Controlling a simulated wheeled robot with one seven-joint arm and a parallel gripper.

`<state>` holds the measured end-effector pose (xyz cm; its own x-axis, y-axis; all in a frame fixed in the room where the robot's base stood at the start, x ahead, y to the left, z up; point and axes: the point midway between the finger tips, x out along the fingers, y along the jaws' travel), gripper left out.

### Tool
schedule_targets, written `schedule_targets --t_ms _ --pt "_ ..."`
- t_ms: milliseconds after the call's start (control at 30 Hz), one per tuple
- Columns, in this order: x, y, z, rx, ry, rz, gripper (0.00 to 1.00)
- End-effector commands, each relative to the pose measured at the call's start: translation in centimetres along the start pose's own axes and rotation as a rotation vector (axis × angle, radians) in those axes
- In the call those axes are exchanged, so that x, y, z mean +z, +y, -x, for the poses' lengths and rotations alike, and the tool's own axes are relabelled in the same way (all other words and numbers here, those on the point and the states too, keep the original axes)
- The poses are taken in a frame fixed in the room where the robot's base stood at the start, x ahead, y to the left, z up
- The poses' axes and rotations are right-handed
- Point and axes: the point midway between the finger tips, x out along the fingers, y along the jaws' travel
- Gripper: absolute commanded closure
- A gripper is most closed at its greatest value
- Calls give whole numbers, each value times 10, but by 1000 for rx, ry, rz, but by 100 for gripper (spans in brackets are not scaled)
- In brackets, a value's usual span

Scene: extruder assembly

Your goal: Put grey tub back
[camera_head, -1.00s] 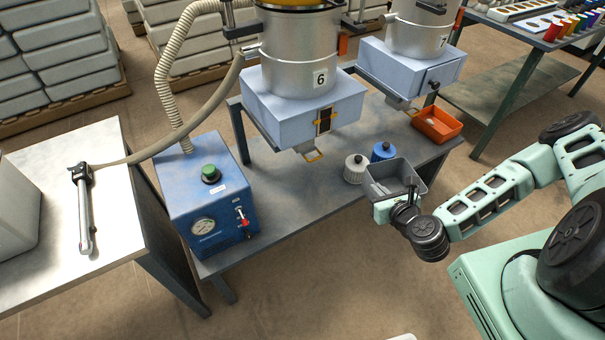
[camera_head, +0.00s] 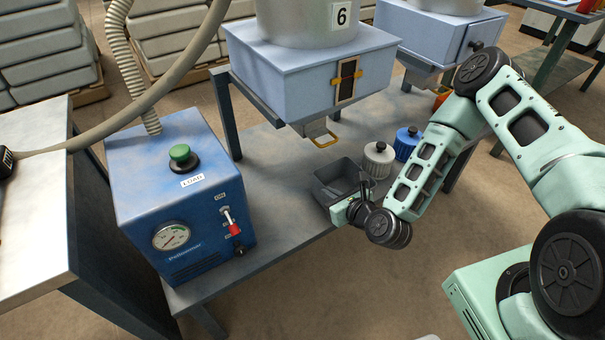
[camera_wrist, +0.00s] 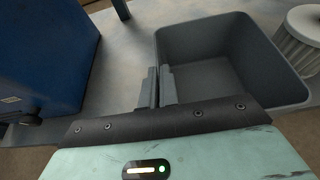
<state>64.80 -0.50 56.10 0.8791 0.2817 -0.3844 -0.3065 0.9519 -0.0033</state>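The grey tub (camera_head: 324,192) is an open, empty-looking box over the front part of the work table, left of the white jar (camera_head: 378,160). In the wrist view the tub (camera_wrist: 208,45) fills the upper right, and its inside looks bare. My gripper (camera_wrist: 159,72) has its two thin fingers close together on either side of the tub's left wall, one inside and one outside. In the head view my gripper (camera_head: 361,188) is at the tub's near right side. I cannot tell whether the tub's bottom touches the table.
A blue pump box (camera_head: 180,200) with a gauge and green button stands left of the tub. A blue jar (camera_head: 406,144) stands behind the white jar. Hopper 6 (camera_head: 310,75) with its yellow-handled outlet hangs above the table behind the tub. Bare table (camera_head: 270,205) lies left of the tub.

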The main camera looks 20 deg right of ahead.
Motion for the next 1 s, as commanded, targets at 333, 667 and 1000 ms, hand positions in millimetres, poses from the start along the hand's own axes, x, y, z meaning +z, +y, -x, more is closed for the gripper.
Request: schedule_targets --t_ms 333,667,1000 --pt "24 2 -59 3 -8 6 100" --pt "49 2 -124 3 -4 4 100" --pt "64 2 -159 2 -6 4 100"
